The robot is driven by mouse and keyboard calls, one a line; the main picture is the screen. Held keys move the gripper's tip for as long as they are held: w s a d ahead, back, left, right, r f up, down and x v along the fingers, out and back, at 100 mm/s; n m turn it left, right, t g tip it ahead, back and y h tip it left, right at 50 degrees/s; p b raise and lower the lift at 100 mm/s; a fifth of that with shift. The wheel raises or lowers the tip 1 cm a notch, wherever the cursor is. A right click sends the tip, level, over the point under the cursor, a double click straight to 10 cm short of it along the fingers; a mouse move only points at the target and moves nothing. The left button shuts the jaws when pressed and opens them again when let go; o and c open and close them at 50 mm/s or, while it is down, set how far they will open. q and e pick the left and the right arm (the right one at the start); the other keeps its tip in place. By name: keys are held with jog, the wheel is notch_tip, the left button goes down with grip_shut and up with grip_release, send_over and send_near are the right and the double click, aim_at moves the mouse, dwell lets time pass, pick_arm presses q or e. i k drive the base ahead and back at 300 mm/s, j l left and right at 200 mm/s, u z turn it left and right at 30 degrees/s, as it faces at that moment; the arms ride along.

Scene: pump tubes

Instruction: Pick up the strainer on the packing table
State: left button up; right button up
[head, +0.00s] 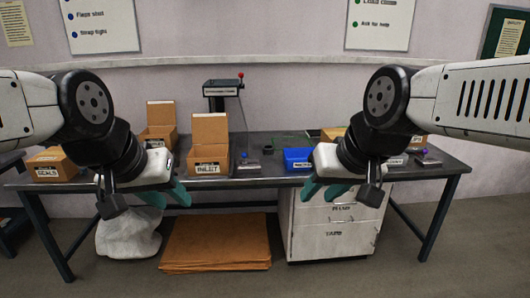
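The packing table (268,183) is a long dark table against the wall. I cannot make out the strainer for certain among the small items on it. A small grey item with a label (246,165) sits right of the middle open box, and a similar one (427,158) is near the right end. My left gripper (166,195) hangs in front of the table's left part, its teal fingers apart and empty. My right gripper (324,191) hangs in front of the table's middle right, its teal fingers also apart and empty. My arms hide parts of the tabletop.
Labelled cardboard boxes (210,160) stand open on the table. A blue bin (297,159) is right of centre. A dark scale-like device with a red knob (221,90) stands behind. Below are flat cardboard (217,243), a white bag (125,238) and a white drawer cabinet (332,240).

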aim_at(267, 150)
jog(key=i+j, duration=0.1)
jog(key=i, duration=0.7)
jog(key=i+j, duration=0.1)
jog(key=i, duration=0.7)
jog(key=i+j, duration=0.1)
jog(key=i, duration=0.7)
jog(key=z, duration=0.05)
